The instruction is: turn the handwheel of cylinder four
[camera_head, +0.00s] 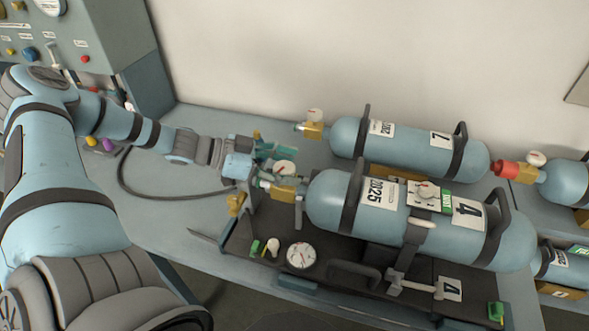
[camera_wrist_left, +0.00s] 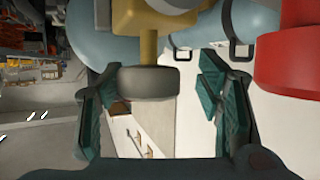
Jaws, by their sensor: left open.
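Cylinder four (camera_head: 330,200) is a light blue bottle marked 4 and 2025, lying strapped on a dark rack. Its brass valve (camera_head: 288,192) is at its left end, beside a small white gauge (camera_head: 284,167). My left gripper (camera_head: 273,159) is at that valve end, with teal fingers apart. In the left wrist view, a grey round handwheel (camera_wrist_left: 148,83) under a brass valve body (camera_wrist_left: 150,45) sits between the open fingers (camera_wrist_left: 160,115). The handwheel is not clearly visible in the head view.
A round gauge (camera_head: 301,255) is on the rack's front. A control panel (camera_head: 80,45) is at the back left. A large red part (camera_wrist_left: 292,60) is near the wrist camera.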

